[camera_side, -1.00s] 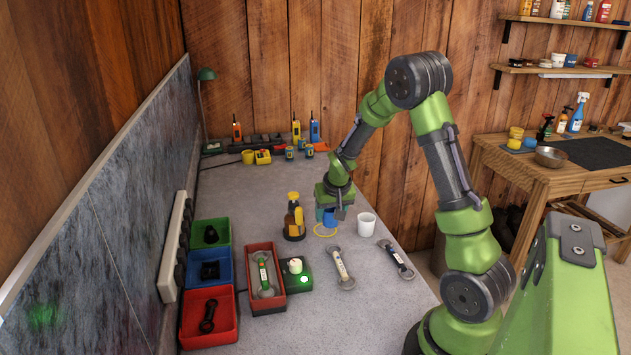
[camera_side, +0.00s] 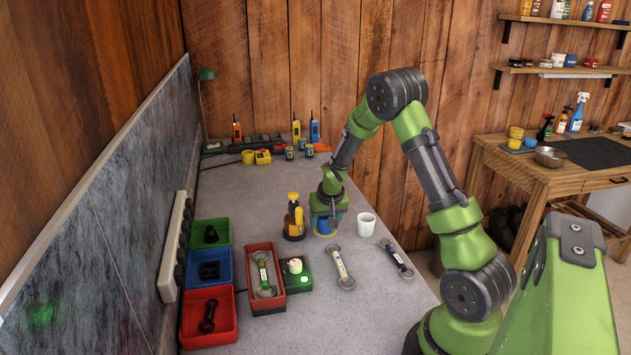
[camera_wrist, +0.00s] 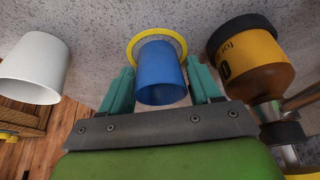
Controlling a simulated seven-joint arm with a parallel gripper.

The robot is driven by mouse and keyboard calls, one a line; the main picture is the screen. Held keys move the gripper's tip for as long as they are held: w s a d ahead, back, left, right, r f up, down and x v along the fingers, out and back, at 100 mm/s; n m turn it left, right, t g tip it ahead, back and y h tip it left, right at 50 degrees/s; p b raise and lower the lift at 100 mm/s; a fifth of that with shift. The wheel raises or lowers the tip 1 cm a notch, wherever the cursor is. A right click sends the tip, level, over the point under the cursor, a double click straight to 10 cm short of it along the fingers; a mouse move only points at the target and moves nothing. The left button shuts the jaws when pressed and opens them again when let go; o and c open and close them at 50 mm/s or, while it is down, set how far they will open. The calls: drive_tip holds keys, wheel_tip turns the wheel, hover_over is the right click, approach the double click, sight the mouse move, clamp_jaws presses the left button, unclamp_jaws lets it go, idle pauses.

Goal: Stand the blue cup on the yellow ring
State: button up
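The blue cup (camera_side: 323,227) is upright between the fingers of my gripper (camera_side: 326,218), low over the grey bench. In the wrist view the blue cup (camera_wrist: 160,75) fills the space between the two teal fingers of my gripper (camera_wrist: 160,88), which press against its sides. The yellow ring (camera_wrist: 131,50) shows around the cup's far end in the wrist view. In the side view the ring is mostly hidden by the cup and fingers. I cannot tell whether the cup's base touches the bench inside the ring or hangs slightly above it.
A white cup (camera_side: 366,224) stands close on the right. Wrenches (camera_side: 341,267) and coloured trays (camera_side: 209,318) lie nearer the front.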

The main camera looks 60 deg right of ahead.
drive_tip(key=shift+o, duration=1.3)
drive_tip(key=shift+r, duration=0.1)
drive_tip(key=v, duration=1.2)
drive_tip(key=s+a+r+n+t+y, duration=0.1)
drive_tip(key=s+a+r, duration=0.1)
drive_tip(key=a+r, duration=0.45)
drive_tip(key=s+a+r+n+t+y, duration=0.1)
drive_tip(key=s+a+r+t+y, duration=0.15)
drive_tip(key=a, duration=0.65)
drive_tip(key=s+a+r+n+y, duration=0.1)
drive_tip(key=s+a+r+n, duration=0.2)
drive_tip(key=s+a, duration=0.6)
drive_tip(key=shift+a+y, duration=0.35)
drive_tip(key=shift+a, duration=0.4)
